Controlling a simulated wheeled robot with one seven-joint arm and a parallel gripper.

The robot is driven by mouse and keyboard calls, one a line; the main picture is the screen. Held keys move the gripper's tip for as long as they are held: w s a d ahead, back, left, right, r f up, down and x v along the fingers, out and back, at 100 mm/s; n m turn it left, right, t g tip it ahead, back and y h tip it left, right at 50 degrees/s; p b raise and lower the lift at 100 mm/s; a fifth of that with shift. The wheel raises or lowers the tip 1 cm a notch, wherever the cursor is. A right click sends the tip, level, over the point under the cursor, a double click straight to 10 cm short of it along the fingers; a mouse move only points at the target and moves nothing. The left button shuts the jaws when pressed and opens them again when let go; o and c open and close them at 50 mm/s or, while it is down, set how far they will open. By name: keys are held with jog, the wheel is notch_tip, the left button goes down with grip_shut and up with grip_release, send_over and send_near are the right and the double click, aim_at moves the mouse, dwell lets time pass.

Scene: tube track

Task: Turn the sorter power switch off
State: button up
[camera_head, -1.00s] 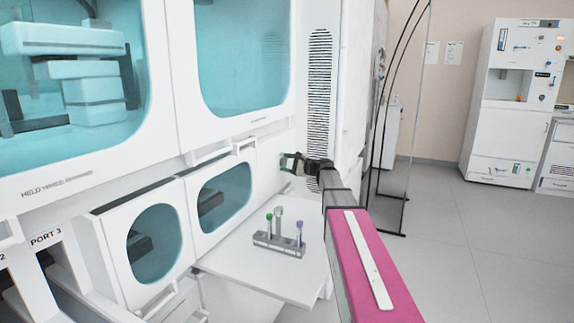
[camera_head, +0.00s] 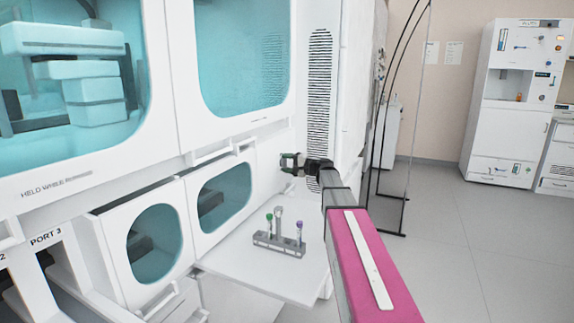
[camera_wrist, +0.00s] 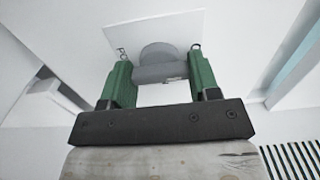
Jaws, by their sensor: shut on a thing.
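The sorter power switch shows in the wrist view as a round grey knob (camera_wrist: 160,62) with a bar-shaped handle, on a pale square plate (camera_wrist: 182,25) on a white wall. My gripper (camera_wrist: 160,68) has its green fingers on either side of the handle and is shut on it. In the head view my gripper (camera_head: 290,163) reaches the white machine's side panel, beside the vent grille. The knob cannot be made out there. The plate has small markings near the fingertips, too small to read.
A white shelf (camera_head: 275,280) below my gripper carries a grey rack (camera_head: 279,245) with several capped tubes. Windowed doors (camera_head: 222,197) stand to the left. A thin dark-framed stand (camera_head: 408,180) is to the right, with open floor beyond it.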

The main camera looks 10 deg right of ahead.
dwell(0.3)
jog(key=o, duration=0.9)
jog(key=v, duration=1.1)
jog(key=shift+a, duration=0.1)
